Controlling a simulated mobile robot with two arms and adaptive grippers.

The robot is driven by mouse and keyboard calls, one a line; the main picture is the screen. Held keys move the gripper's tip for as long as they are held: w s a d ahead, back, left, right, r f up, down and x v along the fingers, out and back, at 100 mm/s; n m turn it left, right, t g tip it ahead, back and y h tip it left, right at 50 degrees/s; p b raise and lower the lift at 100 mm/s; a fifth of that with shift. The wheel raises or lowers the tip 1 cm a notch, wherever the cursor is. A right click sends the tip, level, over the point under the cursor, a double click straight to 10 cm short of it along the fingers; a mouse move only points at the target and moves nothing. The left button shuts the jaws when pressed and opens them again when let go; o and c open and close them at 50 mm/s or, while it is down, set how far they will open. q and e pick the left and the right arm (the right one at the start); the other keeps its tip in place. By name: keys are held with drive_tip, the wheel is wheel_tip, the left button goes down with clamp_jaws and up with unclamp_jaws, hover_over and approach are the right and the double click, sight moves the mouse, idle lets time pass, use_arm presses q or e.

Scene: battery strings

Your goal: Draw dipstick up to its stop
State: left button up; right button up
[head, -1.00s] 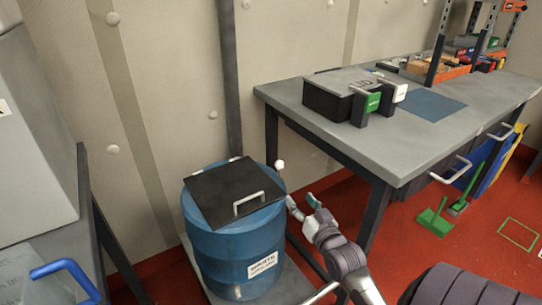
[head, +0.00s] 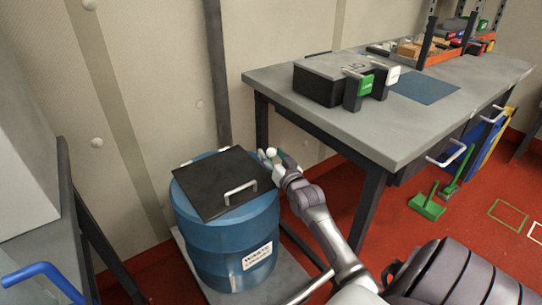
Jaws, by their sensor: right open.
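The blue waste barrel (head: 222,247) stands on a low grey platform with a black square lid (head: 219,186) on top. A small white ball knob (head: 271,152), which looks like the dipstick's top, shows at the barrel's upper right edge. The dipstick's shaft is hidden. My right gripper (head: 272,157) is open at the knob, with a fingertip showing on either side of it. I cannot tell whether the fingers touch it. My left gripper is not in view.
A grey workbench (head: 370,120) at the right carries a black battery box (head: 325,84) and a blue mat (head: 424,87). A grey table with a blue handle (head: 42,279) is at the lower left. A green dustpan (head: 427,203) lies on the red floor.

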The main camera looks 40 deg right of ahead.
drive_tip(key=shift+w+d, duration=0.15)
drive_tip(key=shift+w, duration=0.3)
drive_tip(key=shift+c, duration=0.2)
clamp_jaws()
